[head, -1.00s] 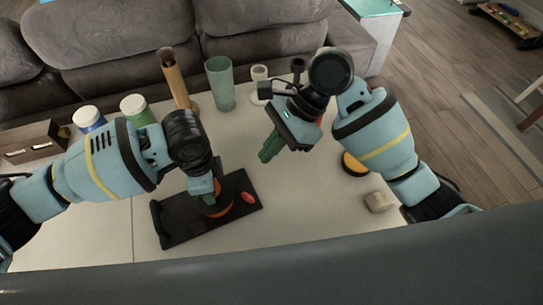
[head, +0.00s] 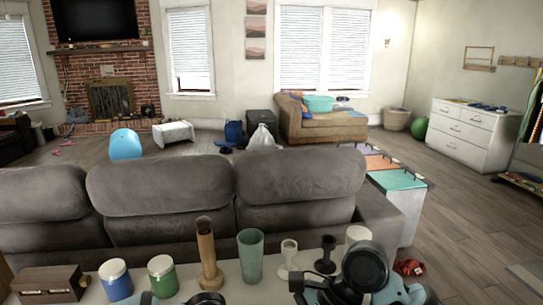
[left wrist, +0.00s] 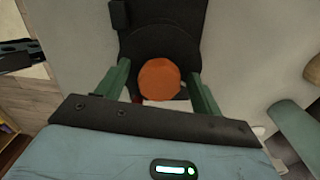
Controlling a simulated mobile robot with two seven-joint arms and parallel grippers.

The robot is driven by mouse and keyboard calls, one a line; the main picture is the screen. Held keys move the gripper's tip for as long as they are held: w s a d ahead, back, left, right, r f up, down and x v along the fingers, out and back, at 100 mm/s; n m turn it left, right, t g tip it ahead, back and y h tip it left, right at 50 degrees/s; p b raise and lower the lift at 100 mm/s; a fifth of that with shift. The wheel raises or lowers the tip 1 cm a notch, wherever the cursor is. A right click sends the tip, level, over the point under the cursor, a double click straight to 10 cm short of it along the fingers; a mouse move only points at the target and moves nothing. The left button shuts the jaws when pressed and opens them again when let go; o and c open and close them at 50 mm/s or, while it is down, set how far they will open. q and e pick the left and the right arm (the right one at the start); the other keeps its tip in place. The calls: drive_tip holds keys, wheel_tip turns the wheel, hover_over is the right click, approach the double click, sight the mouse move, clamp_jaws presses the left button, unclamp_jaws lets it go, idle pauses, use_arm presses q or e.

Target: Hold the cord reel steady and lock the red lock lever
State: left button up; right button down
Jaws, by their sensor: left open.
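In the left wrist view, the cord reel (left wrist: 159,79) shows as a round orange piece on a black base (left wrist: 158,38). My left gripper (left wrist: 158,73) is open, with one green finger on each side of the orange piece. I cannot tell whether either finger touches it. A small dark red bit shows low beside the left-hand finger; I cannot tell whether it is the lock lever. The head view now looks over the sofa and shows neither reel nor lever.
Along the table's far edge stand a blue jar (head: 116,281), a green jar (head: 162,277), a wooden vase (head: 208,255), a teal tumbler (head: 250,256) and candle holders (head: 288,260). A wooden box (head: 48,283) is at left. The grey sofa (head: 160,200) stands behind.

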use_arm(q)
drive_tip(key=o, duration=0.5)
drive_tip(key=shift+o, duration=0.2)
drive_tip(key=shift+r, duration=0.1)
wheel_tip(320, 180, up, 12)
idle(0.3)
